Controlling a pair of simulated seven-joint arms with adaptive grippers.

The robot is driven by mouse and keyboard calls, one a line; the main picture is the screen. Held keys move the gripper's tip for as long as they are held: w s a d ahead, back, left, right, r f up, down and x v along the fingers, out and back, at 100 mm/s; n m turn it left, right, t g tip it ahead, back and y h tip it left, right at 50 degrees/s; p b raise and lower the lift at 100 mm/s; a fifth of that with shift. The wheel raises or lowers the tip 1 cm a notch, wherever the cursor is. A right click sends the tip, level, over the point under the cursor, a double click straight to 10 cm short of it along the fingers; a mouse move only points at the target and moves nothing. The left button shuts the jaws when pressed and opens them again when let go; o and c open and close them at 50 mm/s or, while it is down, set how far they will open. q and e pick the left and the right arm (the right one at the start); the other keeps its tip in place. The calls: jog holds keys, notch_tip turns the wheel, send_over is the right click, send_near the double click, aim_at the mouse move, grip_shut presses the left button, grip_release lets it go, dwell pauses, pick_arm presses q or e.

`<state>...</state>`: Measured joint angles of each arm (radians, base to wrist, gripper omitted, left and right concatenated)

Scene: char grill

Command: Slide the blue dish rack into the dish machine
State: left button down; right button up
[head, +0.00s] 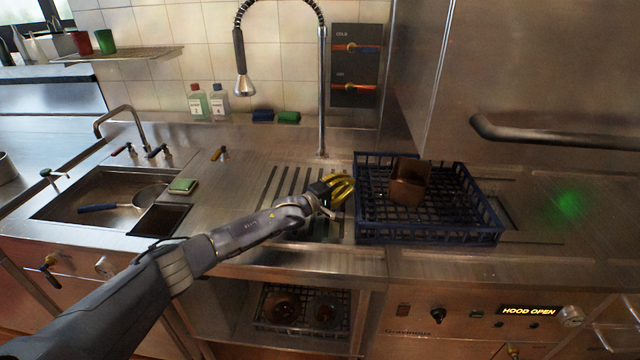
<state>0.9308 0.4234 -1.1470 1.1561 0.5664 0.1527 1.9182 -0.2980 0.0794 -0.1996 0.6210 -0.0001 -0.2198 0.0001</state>
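The blue dish rack (428,236) sits on the steel counter, partly under the raised hood of the dish machine (530,70). A brown, box-like dish (409,182) stands tilted in the rack. My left gripper (342,190), with yellow fingers, is at the rack's left side, close to its left wall. Whether it touches the rack, and whether its fingers are open or shut, I cannot tell. My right gripper is not in view. The machine's panel display (529,311) reads "HOOD OPEN".
A bar handle (550,134) juts from the hood above the rack's right. A sink (110,195) with a pan lies at the left. A hose tap (322,90) rises behind my gripper. Another rack (300,310) sits on the shelf below. The counter right of the blue rack is clear.

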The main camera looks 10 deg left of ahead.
pick_arm(q)
jog(key=d, duration=0.6)
jog(key=w+d, duration=0.1)
jog(key=d, duration=1.2)
jog(key=shift+w+d, duration=0.3)
jog(key=shift+d, duration=0.1)
jog(key=shift+a, duration=0.15)
